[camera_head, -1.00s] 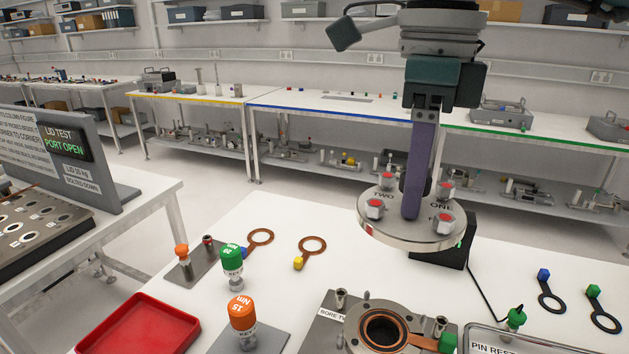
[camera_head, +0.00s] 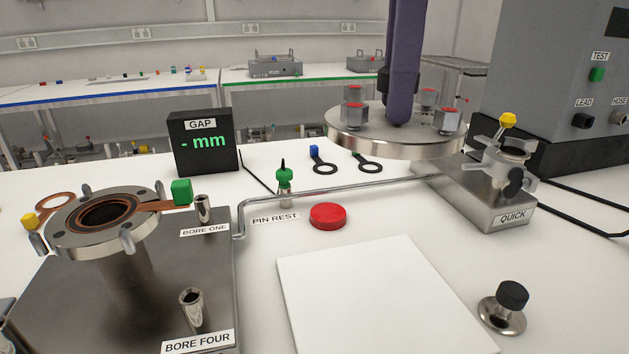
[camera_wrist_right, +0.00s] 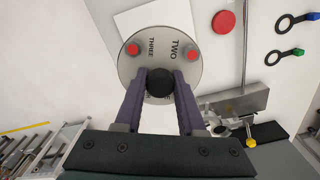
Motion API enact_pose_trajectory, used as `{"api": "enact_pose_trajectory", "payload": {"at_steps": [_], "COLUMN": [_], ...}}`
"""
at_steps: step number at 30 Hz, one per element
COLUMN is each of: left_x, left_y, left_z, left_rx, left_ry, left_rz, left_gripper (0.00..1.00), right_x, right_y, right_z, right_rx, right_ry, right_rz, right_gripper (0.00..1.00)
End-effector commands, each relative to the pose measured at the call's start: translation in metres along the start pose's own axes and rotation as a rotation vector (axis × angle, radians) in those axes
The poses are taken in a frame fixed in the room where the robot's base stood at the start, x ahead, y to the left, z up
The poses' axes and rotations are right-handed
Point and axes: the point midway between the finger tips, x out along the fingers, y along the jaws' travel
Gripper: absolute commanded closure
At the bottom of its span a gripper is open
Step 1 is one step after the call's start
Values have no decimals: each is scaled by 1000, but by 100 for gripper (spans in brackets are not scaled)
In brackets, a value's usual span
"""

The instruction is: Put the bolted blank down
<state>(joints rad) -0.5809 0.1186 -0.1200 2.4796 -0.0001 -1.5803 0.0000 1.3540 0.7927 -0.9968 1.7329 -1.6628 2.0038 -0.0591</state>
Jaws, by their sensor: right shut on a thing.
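The bolted blank is a round steel disc (camera_head: 350,138) with several red-capped bolts, held level in the air above the table. It also shows in the right wrist view (camera_wrist_right: 132,70), marked TWO and THREE. My right gripper (camera_head: 398,112) comes down from above; in the right wrist view its purple fingers (camera_wrist_right: 160,84) are shut on the blank's dark central knob. A plain white square plate (camera_head: 375,300) lies bare on the table, nearer the head camera than the blank. The wrist view shows this plate (camera_wrist_right: 152,22) partly behind the blank. My left gripper is not in view.
A flanged port (camera_head: 75,235) with a copper ring stands at left. A QUICK block (camera_head: 480,195) with a clamp is at right. A black-topped knob (camera_head: 503,305) stands right of the plate.

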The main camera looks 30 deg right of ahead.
Motion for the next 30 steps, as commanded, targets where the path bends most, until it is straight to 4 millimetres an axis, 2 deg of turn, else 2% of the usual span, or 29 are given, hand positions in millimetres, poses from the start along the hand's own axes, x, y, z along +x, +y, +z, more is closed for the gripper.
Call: {"api": "enact_pose_trajectory", "payload": {"at_steps": [5,18,21,30], "left_x": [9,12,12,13], "left_y": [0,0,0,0], "left_z": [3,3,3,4], "left_rx": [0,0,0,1], "left_ry": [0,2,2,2], "left_rz": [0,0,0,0], "left_gripper": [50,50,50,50], "right_x": [18,121,139,164], "right_y": [1,1,1,1], "right_z": [1,0,0,1], "right_rx": [-10,-6,-7,-7], "right_ry": [-1,2,0,-2], "right_rz": [0,1,0,-1], "right_gripper": [100,100,100,100]}}
